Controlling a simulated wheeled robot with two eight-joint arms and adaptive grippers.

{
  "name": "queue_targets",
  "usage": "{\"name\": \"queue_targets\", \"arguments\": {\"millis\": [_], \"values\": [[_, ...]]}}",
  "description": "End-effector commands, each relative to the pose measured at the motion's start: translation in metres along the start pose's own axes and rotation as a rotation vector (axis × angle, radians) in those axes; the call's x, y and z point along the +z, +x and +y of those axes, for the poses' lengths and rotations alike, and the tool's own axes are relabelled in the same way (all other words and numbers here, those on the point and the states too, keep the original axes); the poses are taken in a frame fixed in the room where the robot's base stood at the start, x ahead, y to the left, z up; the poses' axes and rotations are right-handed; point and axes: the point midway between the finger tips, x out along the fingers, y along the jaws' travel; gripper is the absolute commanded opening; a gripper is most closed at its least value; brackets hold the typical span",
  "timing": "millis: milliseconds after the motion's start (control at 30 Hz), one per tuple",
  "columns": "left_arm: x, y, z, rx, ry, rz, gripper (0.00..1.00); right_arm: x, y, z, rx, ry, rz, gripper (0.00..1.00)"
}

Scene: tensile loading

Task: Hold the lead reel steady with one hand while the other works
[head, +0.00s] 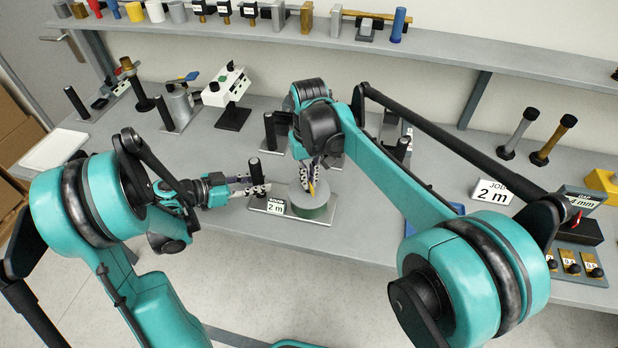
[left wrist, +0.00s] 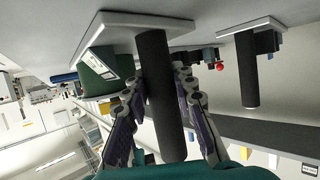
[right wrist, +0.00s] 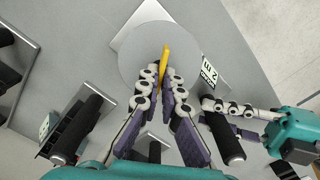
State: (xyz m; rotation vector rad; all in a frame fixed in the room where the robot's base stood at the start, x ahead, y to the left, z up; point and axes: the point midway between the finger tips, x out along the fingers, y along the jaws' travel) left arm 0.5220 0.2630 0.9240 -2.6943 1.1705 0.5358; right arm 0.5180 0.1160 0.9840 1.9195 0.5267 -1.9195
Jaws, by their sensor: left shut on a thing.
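The lead reel (head: 312,205) is a green drum with a round grey top, on a pale base plate (head: 262,204) with a "2 m" label. A black upright post (head: 255,172) stands on the same plate, left of the drum. My left gripper (head: 258,189) is shut around this post; in the left wrist view the post (left wrist: 155,75) passes between its fingers, beside the green drum (left wrist: 103,72). My right gripper (right wrist: 161,78) points down over the reel's grey top (right wrist: 145,45). A yellow stick-like piece (right wrist: 166,52) lies between its fingertips; whether they grip it is unclear.
Other fixtures with black posts stand behind, including a white box device (head: 227,86). A "2 m" sign (head: 492,191) and black-knobbed pieces (head: 570,262) lie at the right. A shelf (head: 300,40) runs along the wall.

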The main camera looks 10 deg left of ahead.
Motion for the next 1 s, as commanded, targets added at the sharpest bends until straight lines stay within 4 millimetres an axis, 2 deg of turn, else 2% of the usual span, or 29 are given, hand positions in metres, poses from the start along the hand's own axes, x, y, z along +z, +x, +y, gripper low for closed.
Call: {"name": "queue_targets", "arguments": {"millis": [633,700,733,1000], "values": [[0.0006,0.0001,0.0002,0.000,0.000,-0.002,0.00,0.0000,-0.0003,0.0002,0.000,0.047,0.000,0.00],[0.0006,0.0001,0.0002,0.000,0.000,-0.002,0.00,0.0000,-0.0003,0.0002,0.000,0.047,0.000,0.23],[0.0006,0.0001,0.0002,0.000,0.000,-0.002,0.00,0.0000,-0.0003,0.0002,0.000,0.047,0.000,0.26],[0.0005,0.0001,0.0003,0.001,0.000,-0.002,0.00,0.0000,-0.0004,0.0001,0.000,0.046,0.000,0.26]]}}
